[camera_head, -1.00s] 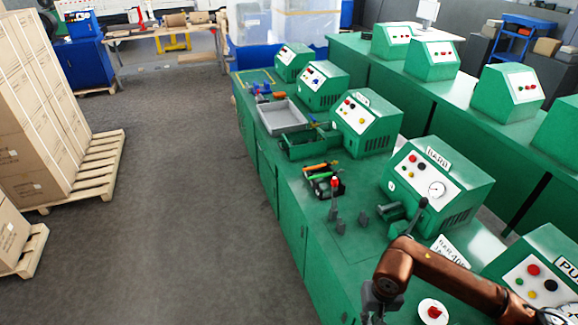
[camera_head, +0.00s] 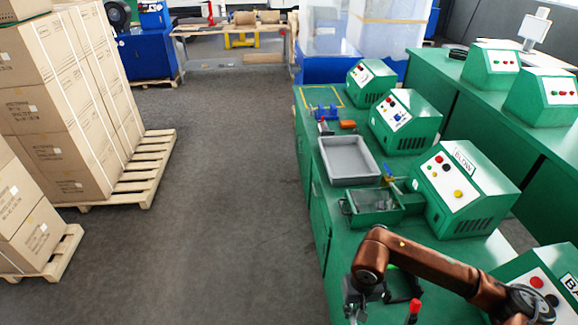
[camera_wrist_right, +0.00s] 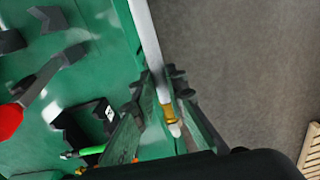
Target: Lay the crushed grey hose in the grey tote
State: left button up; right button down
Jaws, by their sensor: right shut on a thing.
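The grey tote (camera_head: 346,157) stands on the green bench, and its inside looks empty. My right gripper (camera_head: 357,306) is near the bottom of the head view, nearer to me than the tote and well apart from it. In the right wrist view my gripper (camera_wrist_right: 165,100) is shut on a pale grey hose (camera_wrist_right: 145,35) with a brass-coloured fitting (camera_wrist_right: 168,113). The hose runs up and out of that view; its crushed part cannot be made out. In the head view the hose is not clearly visible. My left gripper is not in view.
A green open box (camera_head: 373,205) lies between my gripper and the tote. Green machines (camera_head: 462,185) line the bench's right side. A red-topped lever (camera_head: 414,306) is right of my gripper. A dark holder (camera_wrist_right: 85,125) shows in the wrist view.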

aim_at(346, 164)
jog(key=u, duration=0.15)
jog(key=i, duration=1.65)
jog(key=z, duration=0.3)
jog(key=i, duration=1.75)
jog(key=z, duration=0.3)
